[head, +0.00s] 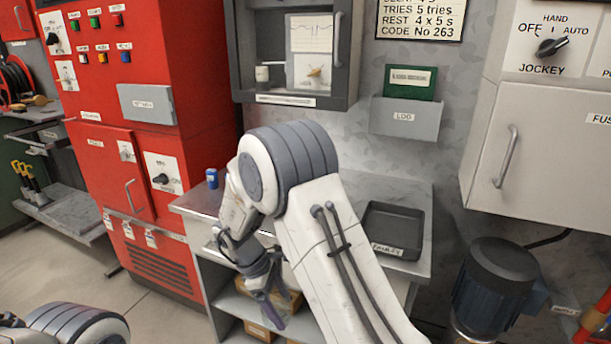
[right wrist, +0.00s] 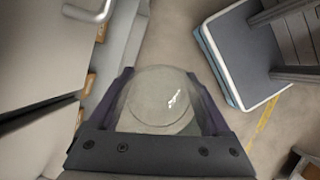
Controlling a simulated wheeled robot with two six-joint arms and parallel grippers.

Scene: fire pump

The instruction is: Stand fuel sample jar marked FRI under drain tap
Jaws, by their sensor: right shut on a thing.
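My right gripper (head: 272,305) hangs in front of the grey workbench, fingers pointing down. In the right wrist view, its two fingers (right wrist: 165,85) are shut on a clear, round glass jar (right wrist: 158,108). The jar is seen roughly end-on, with a small bright mark or glint on its right. No FRI marking can be read. The jar is not clearly visible in the head view. The drain tap is not visible in either view. Only part of my left arm shows at the lower left, and its gripper is out of frame.
The workbench (head: 350,186) holds a black tray (head: 393,232) at its right and a small blue can (head: 212,178) at its left. Boxes (head: 262,330) sit on shelves below. A red cabinet (head: 150,70) stands left, a dark motor (head: 492,285) right. Open floor lies at lower left.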

